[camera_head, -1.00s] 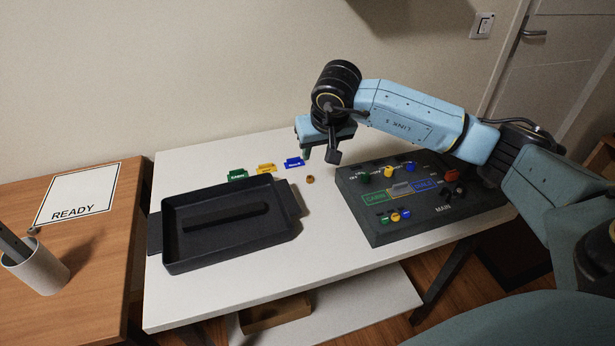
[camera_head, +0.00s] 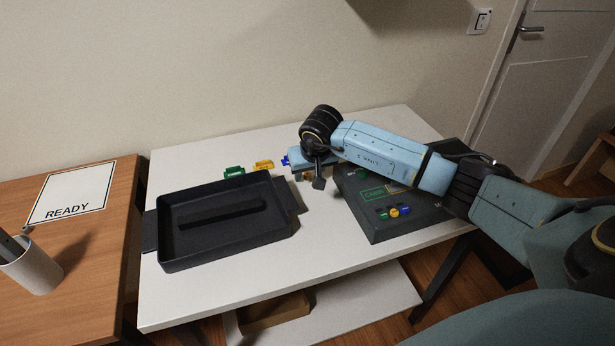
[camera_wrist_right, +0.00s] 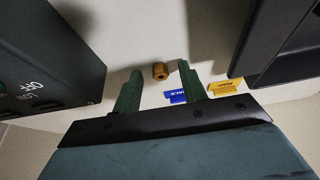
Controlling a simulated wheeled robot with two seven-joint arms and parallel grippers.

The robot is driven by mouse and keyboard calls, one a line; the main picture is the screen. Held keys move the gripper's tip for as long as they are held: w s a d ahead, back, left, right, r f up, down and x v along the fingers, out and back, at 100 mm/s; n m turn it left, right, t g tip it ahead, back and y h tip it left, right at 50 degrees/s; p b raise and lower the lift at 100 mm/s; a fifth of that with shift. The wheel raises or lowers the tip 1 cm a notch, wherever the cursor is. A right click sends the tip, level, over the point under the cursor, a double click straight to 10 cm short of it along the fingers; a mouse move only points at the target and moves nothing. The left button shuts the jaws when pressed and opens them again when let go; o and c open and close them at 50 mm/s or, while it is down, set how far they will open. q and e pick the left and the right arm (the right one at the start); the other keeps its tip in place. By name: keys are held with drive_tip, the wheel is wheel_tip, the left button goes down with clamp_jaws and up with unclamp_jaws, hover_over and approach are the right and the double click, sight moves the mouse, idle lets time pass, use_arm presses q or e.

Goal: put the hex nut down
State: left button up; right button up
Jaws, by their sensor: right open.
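The hex nut (camera_wrist_right: 160,71) is small and orange-brown. It lies on the white table, and in the right wrist view it shows between the tips of the two green fingers, with a gap on either side. My right gripper (camera_wrist_right: 159,72) is open and holds nothing. In the head view my right gripper (camera_head: 306,175) is low over the table, between the black tray and the control panel, and it mostly hides the nut. My left gripper is not in view.
The black tray (camera_head: 170,254) stands left of the gripper. The dark control panel (camera_head: 372,228) is close on the right. Green (camera_head: 234,172), yellow (camera_head: 264,165) and blue (camera_wrist_right: 177,97) labelled pieces sit behind the tray. The table's front part (camera_head: 310,262) is clear.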

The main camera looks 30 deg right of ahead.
drive_tip(key=shift+c, duration=0.3)
clamp_jaws()
drive_tip(key=shift+r, duration=0.15)
